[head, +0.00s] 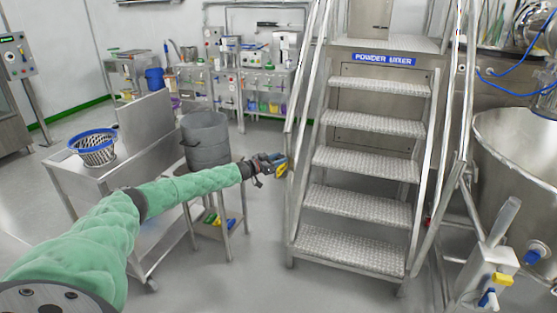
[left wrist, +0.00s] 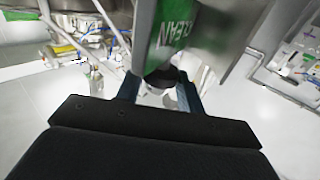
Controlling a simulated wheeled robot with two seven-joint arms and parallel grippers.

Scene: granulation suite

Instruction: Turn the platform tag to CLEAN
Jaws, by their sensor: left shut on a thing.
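The platform tag (left wrist: 172,30) shows in the left wrist view as a green face with white CLEAN lettering, turned sideways, beside a grey metal upright. A dark rounded piece (left wrist: 166,76) sits at its lower end, between the fingers. My left gripper (head: 277,164) reaches to the left rail of the platform stairs in the head view, and a small yellow patch shows at its fingertips. My left gripper (left wrist: 160,92) is shut on this dark piece of the tag. Its exact contact is partly hidden by the gripper body. My right gripper is out of view.
The steel stairs (head: 367,160) with a blue POWDER MIXER sign (head: 384,59) stand right of the gripper. A grey bin (head: 206,140) and a steel trolley (head: 75,175) with a blue-rimmed basket (head: 95,149) are at left. A large steel vessel (head: 515,150) stands at right.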

